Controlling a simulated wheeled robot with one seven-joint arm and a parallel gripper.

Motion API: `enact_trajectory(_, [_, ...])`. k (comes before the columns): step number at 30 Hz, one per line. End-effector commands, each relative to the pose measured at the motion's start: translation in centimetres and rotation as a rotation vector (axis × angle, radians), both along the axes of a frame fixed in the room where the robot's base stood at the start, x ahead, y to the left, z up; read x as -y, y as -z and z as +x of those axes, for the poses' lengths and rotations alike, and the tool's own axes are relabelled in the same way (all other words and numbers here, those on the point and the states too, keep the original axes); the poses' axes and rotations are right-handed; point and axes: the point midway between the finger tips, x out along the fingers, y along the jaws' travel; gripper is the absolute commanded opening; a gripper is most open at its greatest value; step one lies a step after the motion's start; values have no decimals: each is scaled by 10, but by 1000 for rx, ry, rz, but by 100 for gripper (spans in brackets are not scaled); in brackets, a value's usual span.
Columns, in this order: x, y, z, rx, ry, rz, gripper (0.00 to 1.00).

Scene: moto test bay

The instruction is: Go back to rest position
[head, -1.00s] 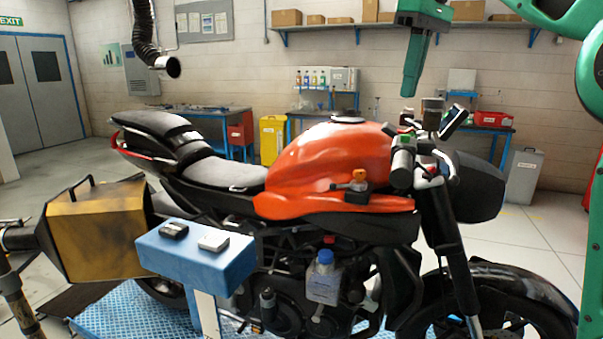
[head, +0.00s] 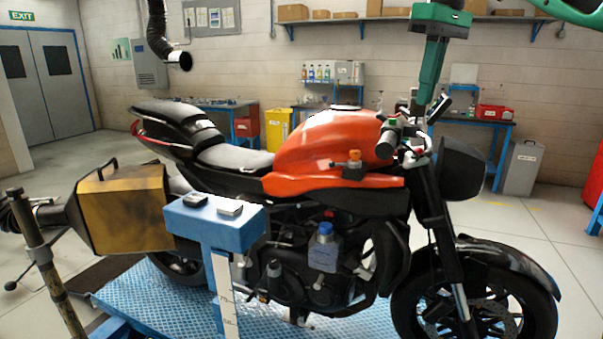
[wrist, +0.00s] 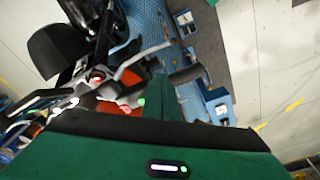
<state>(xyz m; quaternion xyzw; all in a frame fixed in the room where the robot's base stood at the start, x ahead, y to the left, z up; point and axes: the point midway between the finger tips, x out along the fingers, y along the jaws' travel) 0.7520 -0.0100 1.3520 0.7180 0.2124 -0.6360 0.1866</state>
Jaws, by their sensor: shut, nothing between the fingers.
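My green gripper (head: 423,102) hangs with its fingers pointing down in the upper right of the head view. Its fingers are shut and hold nothing. In that view the tips overlap the motorcycle's handlebar area, and I cannot tell the gap between them. The wrist view shows the green finger (wrist: 158,97) pointing away from the camera, with the handlebar (wrist: 62,103) to its left. The motorcycle has an orange tank (head: 325,140) and stands upright on a blue platform (head: 150,305).
A blue block stand (head: 232,232) with two small items on top is left of centre. A yellow-black box (head: 125,208) and a bottle (head: 323,250) are near the motorcycle. A shelf and blue benches line the back wall.

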Motion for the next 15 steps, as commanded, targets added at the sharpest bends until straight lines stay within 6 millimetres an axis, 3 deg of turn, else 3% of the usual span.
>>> enact_trajectory(8, [15,30,-19,-14,123,-22,0])
enact_trajectory(15, [57,88,-53,-38,330,-45,0])
